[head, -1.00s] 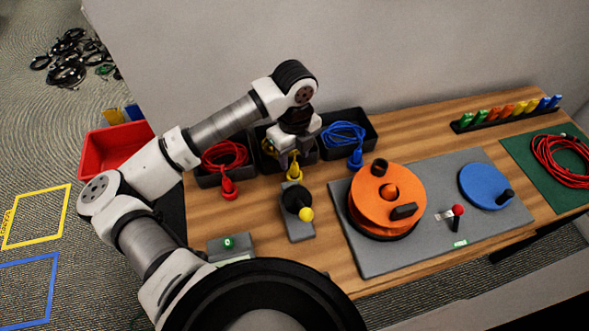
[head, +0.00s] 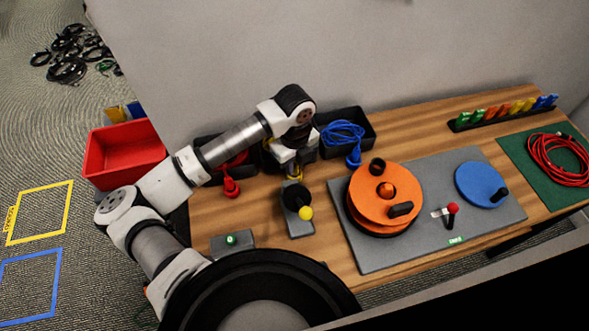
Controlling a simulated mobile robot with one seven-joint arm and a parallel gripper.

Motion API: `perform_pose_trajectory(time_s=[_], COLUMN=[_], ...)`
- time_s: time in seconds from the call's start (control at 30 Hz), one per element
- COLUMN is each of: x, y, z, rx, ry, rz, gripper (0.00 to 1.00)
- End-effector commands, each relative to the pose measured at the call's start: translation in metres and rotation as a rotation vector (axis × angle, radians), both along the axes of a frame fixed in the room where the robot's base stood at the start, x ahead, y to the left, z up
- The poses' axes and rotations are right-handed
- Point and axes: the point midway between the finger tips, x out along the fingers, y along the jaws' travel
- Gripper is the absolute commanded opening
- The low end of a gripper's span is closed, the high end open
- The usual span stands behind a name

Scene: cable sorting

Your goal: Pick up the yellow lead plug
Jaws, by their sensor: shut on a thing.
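The yellow lead plug (head: 298,173) stands at the front of the middle black bin, mostly hidden by my gripper. A little yellow cable (head: 267,145) shows in that bin. My gripper (head: 293,174) points down over the plug with its jaws shut on it. The fingertips are small and partly hidden, so the exact hold is hard to see.
A red plug (head: 231,187) stands to the left and a blue plug (head: 354,157) to the right, each by its own bin. An orange reel (head: 385,195) is to the right.

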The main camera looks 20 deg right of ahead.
Motion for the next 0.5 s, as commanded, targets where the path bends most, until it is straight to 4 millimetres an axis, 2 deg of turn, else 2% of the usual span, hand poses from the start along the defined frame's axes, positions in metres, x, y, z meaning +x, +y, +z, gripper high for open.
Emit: perform_pose_trajectory(time_s=[0.33,0.5], x=[0.0001,0.0006], y=[0.0,0.0003], z=[0.0008,0.0086], rx=[0.0,0.0], ry=[0.0,-0.001], rz=[0.0,0.0], gripper=[0.0,0.0])
